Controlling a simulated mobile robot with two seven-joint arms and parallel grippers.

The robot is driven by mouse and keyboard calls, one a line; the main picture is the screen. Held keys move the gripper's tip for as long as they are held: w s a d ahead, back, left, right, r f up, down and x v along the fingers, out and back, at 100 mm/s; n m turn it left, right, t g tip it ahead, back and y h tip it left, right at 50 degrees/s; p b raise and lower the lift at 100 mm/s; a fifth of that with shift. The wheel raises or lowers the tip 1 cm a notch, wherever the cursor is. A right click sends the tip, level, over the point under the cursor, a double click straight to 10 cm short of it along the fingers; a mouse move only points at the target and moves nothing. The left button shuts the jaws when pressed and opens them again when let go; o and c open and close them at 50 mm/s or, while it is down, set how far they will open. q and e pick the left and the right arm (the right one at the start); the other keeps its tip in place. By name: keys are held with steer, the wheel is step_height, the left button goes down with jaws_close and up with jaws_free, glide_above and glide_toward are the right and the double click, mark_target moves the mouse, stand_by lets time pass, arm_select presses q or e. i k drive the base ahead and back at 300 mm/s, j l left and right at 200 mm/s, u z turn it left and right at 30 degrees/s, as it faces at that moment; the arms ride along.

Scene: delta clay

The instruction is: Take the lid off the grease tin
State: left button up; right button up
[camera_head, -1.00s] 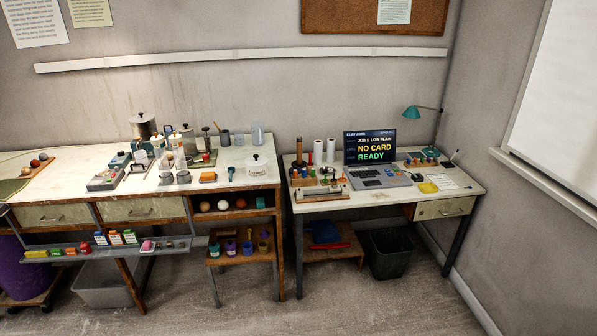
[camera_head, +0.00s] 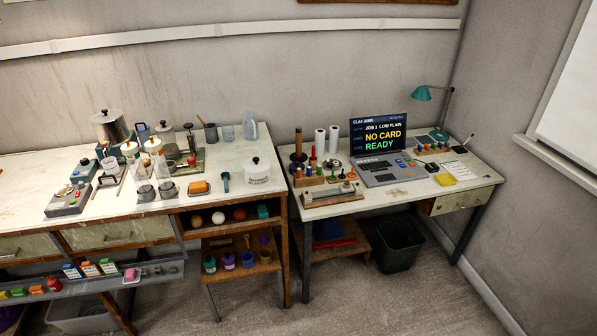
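A white round tin with a lid and a dark knob (camera_head: 257,169) stands at the right end of the long workbench (camera_head: 225,157). Its lid is on, and dark lettering on its side is too small to read. It may be the grease tin, but I cannot tell for sure. Neither of my grippers is in view.
Bare floor lies in front.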

mark_target(293, 166)
steer(key=i+j, duration=0.15)
steer(key=i+u, duration=0.15)
steer(key=u, duration=0.25)
steer(key=i+l+u, duration=0.1)
steer(key=u, duration=0.25)
steer(key=i+l+u, duration=0.35)
steer(key=l, duration=0.3)
steer(key=i+l+u, duration=0.15)
steer(key=i+l, duration=0.2)
steer(key=l, duration=0.2)
steer(key=i+l, duration=0.2)
steer(key=l, duration=0.2)
steer(key=i+l+u, duration=0.1)
steer(key=l, duration=0.3)
steer(key=i+l, duration=0.3)
steer(key=l, duration=0.1)
